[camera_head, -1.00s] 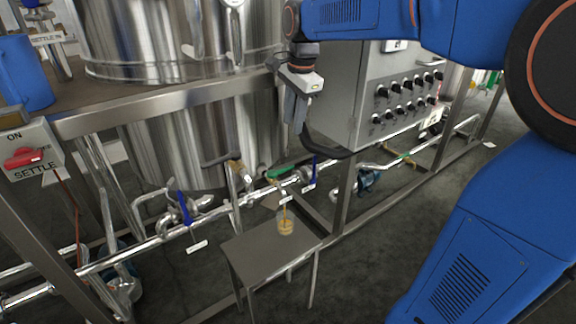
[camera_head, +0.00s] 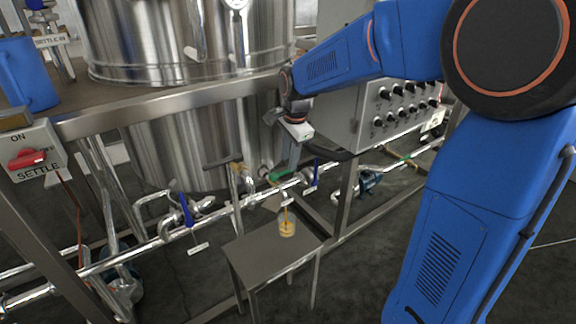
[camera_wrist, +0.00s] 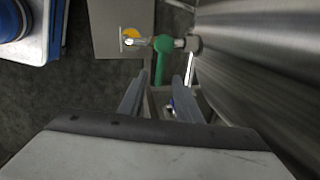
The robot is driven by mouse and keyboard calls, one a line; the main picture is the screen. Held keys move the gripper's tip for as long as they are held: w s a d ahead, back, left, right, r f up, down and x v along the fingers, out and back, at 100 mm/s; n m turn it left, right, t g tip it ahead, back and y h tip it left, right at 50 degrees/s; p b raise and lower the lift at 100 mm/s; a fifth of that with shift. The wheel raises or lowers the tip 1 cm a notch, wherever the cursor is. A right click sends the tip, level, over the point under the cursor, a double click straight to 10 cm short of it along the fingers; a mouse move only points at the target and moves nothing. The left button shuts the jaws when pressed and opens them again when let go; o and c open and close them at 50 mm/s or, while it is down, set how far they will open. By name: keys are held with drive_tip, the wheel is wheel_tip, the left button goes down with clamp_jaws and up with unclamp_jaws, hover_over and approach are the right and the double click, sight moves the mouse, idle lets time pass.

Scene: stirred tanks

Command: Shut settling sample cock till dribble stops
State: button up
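The sample cock has a green lever handle (camera_head: 280,173) and juts out low from the tank (camera_head: 190,140). In the wrist view the green handle (camera_wrist: 161,58) points toward my gripper (camera_wrist: 158,85). An amber stream runs from the cock into a clear cup (camera_head: 287,228) on a small steel table (camera_head: 262,250). In the wrist view the amber liquid (camera_wrist: 131,34) shows beside the cock's spout. My gripper (camera_head: 292,166) is just above and to the right of the handle in the head view. Its two fingers are apart, with the handle's end near the gap and nothing clearly held.
A grey control box (camera_head: 375,115) with several black knobs stands to the right. Pipes with blue-handled valves (camera_head: 186,210) run along the frame. A red SETTLE switch (camera_head: 28,158) is at left. The frame's steel rail (camera_head: 170,105) crosses above the cock.

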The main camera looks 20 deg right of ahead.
sight(288, 171)
drive_tip(key=shift+w+f, duration=0.2)
drive_tip(key=shift+f, duration=0.7)
drive_tip(key=shift+w+f, duration=0.15)
drive_tip(key=shift+f, duration=0.7)
drive_tip(key=shift+c, duration=0.4)
clamp_jaws()
drive_tip(key=shift+w+a, duration=0.1)
drive_tip(key=shift+w+n, duration=0.15)
drive_tip(key=shift+n, duration=0.45)
drive_tip(key=shift+o, duration=0.4)
unclamp_jaws()
drive_tip(key=shift+r, duration=0.15)
